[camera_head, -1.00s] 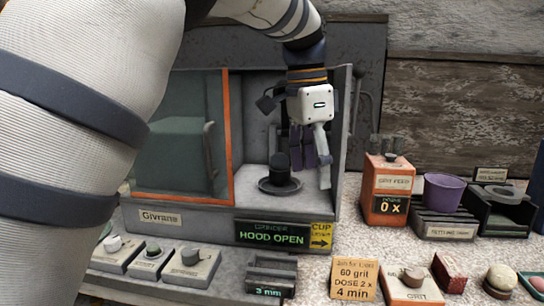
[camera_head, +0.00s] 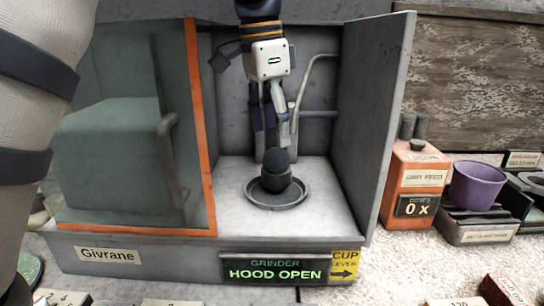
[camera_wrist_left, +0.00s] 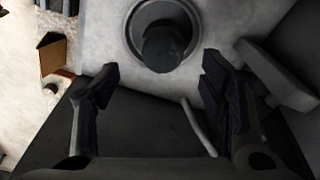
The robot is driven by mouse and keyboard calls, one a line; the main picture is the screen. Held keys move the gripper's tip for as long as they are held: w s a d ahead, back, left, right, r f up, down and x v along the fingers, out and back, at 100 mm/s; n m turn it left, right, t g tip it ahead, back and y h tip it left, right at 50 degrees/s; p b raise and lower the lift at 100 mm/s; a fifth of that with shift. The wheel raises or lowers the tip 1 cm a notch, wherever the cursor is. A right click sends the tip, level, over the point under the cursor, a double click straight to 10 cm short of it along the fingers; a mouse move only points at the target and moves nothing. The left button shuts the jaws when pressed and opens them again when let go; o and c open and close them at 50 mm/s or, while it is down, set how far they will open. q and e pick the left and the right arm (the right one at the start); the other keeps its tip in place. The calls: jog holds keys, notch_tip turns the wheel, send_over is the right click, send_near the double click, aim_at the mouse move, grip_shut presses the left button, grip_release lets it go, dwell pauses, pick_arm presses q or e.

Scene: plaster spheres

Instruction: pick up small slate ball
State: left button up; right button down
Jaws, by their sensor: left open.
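The small slate ball (camera_head: 276,160) is dark and round. It rests on a dark cup-like holder (camera_head: 270,183) standing in a round grey dish (camera_head: 285,204) inside the open grinder hood. My left gripper (camera_head: 272,140) points down with its fingers open, just above and behind the ball, not closed on it. In the left wrist view the ball (camera_wrist_left: 163,46) lies between and beyond the two open fingertips (camera_wrist_left: 160,68), with nothing held. My right gripper is not in view.
The hood has an orange-edged glass door (camera_head: 206,130) on the left and a grey side wall (camera_head: 375,120) on the right. A bent grey pipe (camera_head: 303,85) is close behind the gripper. An orange feeder (camera_head: 415,185) and purple cup (camera_head: 478,186) stand outside right.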

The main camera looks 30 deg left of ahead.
aim_at(275, 148)
pick_arm(q)
jog(key=f, duration=0.5)
jog(key=shift+w+d+f, duration=0.15)
jog(key=shift+w+f, duration=0.05)
jog(key=shift+w, duration=0.2)
jog(key=c, duration=1.4)
